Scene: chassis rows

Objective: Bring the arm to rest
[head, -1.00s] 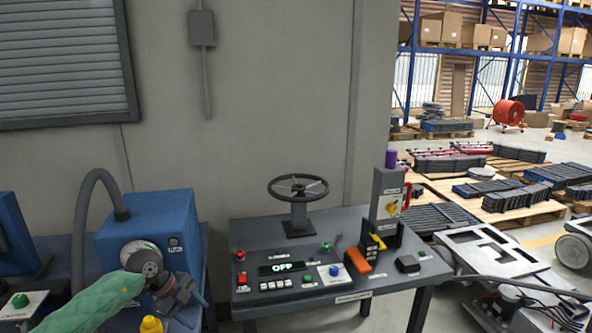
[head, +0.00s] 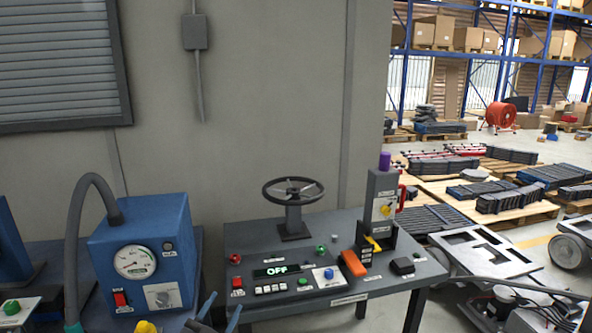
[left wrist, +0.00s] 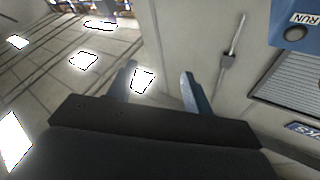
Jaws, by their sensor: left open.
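My left gripper (head: 221,308) shows only as two blue fingertips at the bottom edge of the head view, in front of the gap between the blue gauge box and the control table. Its fingers also show in the left wrist view (left wrist: 158,82), spread apart with nothing between them. The rest of the left arm is out of the head view. My right gripper is in neither view.
The control table (head: 335,287) carries a handwheel (head: 293,189), a display reading OFF (head: 277,270) and an orange handle (head: 353,263). The blue gauge box (head: 178,236) with its grey hose stands left. Pallets (head: 517,208) lie on the right floor.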

